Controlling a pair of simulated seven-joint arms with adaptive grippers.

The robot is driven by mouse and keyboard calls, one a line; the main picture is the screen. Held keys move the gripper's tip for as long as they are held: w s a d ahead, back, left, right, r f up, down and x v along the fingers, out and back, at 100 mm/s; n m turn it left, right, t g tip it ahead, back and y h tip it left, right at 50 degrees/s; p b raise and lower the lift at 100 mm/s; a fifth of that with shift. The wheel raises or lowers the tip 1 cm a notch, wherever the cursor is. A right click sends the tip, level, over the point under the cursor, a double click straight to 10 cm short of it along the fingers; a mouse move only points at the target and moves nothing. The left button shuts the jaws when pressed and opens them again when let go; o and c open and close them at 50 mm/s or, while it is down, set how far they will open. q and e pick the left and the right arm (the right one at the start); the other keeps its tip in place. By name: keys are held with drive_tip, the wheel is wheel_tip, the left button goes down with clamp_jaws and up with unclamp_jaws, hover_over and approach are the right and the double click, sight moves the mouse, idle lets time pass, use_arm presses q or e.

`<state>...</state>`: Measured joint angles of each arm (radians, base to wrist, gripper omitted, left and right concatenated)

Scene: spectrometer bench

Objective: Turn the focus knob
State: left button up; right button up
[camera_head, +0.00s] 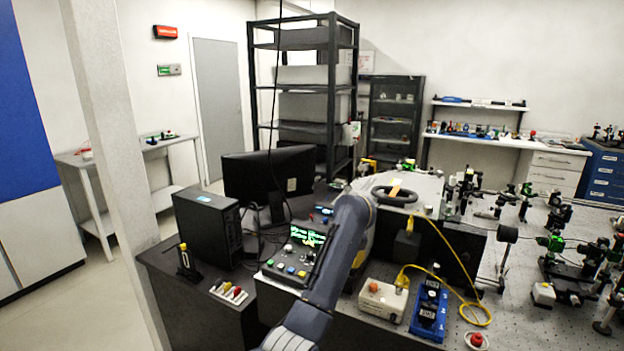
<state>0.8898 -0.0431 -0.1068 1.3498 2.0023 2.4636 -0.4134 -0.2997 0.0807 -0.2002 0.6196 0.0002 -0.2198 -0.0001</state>
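I cannot make out a focus knob for certain in the head view. A light-grey instrument housing (428,188) with a black oval part on top stands at the bench's middle, partly behind my arm. A control panel (287,272) with a green-lit screen and coloured buttons lies left of my arm, which partly covers it. One of my arms rises from the bottom middle and bends in front of the housing. Neither of my grippers shows; the end of this arm is hidden or out of sight.
A white box with an orange knob (374,287), a blue device (429,310), a yellow cable (462,262) and a red button (476,340) crowd the front right. A black computer (209,227) and monitor (270,174) stand left. Optical mounts fill the perforated table (517,315).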

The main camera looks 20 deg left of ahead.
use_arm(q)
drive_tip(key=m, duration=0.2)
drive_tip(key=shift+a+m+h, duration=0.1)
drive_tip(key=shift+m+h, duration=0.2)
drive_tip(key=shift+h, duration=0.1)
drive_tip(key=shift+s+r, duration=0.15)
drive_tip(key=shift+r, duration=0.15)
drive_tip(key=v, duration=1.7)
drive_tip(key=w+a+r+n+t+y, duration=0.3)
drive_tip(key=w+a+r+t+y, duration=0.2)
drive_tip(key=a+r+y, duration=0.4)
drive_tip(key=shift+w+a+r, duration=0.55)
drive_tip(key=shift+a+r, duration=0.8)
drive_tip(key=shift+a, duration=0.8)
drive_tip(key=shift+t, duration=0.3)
